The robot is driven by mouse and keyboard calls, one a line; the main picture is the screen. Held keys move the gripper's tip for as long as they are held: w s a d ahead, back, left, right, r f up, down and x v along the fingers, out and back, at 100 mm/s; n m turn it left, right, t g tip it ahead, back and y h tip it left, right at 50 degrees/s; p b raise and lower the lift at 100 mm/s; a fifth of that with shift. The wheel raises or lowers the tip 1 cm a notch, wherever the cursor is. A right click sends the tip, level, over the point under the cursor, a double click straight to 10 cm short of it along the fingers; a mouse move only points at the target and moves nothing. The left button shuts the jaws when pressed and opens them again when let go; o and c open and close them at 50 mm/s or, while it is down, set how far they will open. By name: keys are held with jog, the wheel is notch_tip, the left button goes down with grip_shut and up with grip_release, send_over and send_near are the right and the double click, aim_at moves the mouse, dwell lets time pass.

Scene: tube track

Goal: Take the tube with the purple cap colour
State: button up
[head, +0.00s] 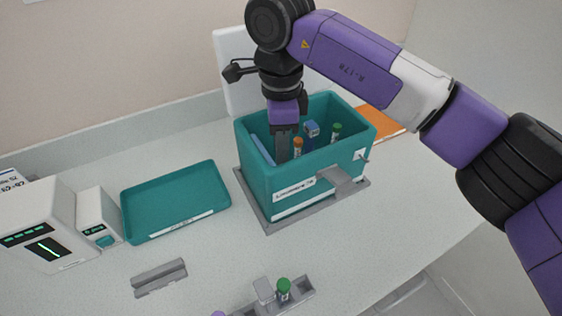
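A small purple cap (218,313) shows at the bottom edge of the head view, by the left end of a grey rack (300,292); the frame cuts off most of it. My gripper (282,155) points down into the teal box (325,162), at its left part. Its fingers are seen edge-on, so I cannot tell whether they are open or hold anything. Inside the box, an orange-capped tube (298,143) stands just right of the fingers. A blue item (311,128) and a green-capped tube (336,128) stand further right. No purple cap is visible in the box.
The box stands on a grey base (268,222). A green-capped tube (283,287) is in the front rack. A teal tray (175,202), a grey block (159,278) and white devices (40,225) are to the left. An orange flat item (381,122) lies behind right. The counter's front right is clear.

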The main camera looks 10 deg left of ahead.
jog(key=shift+w+f+p, duration=0.15)
jog(key=shift+f+p, duration=0.4)
jog(key=shift+f, duration=2.1)
grip_shut()
jog(key=shift+r, duration=0.1)
notch_tip(320, 180, up, 20)
jog(key=b, duration=0.2)
